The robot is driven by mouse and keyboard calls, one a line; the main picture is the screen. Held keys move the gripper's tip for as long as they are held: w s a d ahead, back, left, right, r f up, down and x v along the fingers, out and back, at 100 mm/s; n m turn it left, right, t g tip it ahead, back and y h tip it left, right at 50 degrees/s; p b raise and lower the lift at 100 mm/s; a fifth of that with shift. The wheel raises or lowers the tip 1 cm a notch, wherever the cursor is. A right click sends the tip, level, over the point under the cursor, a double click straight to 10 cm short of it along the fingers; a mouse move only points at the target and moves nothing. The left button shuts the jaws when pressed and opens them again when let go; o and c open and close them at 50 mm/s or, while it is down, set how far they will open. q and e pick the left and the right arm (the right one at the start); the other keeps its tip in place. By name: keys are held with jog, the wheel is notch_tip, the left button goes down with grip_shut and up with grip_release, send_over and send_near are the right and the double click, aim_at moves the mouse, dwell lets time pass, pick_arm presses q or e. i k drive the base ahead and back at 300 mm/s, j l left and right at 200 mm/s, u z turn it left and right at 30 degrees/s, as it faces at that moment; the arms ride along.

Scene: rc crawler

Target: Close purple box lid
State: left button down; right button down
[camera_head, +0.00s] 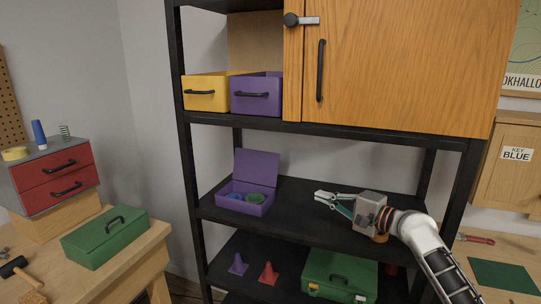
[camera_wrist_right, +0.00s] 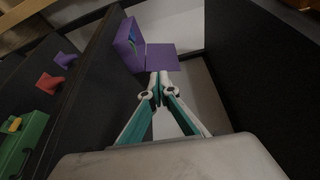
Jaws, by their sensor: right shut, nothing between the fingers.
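The purple box (camera_head: 245,200) stands on the middle black shelf, toward its left end. Its lid (camera_head: 256,167) is raised upright at the back, and blue and green items (camera_head: 252,198) lie inside. My right gripper (camera_head: 318,194) is over the same shelf, to the right of the box and apart from it, with its fingers pointing left. In the right wrist view the fingertips (camera_wrist_right: 159,74) are together and empty, with the purple box (camera_wrist_right: 127,45) and its open lid (camera_wrist_right: 162,57) beyond them. My left gripper does not show.
The middle shelf (camera_head: 295,215) is clear between box and gripper. A shelf (camera_head: 330,130) with a yellow bin (camera_head: 205,92), a purple bin (camera_head: 257,94) and a wooden cabinet (camera_head: 390,65) is above. Purple and red cones (camera_head: 268,273) and a green case (camera_head: 340,274) are below. A black post (camera_head: 188,150) stands left.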

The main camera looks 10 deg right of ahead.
aim_at(255, 167)
jog(key=i, duration=0.9)
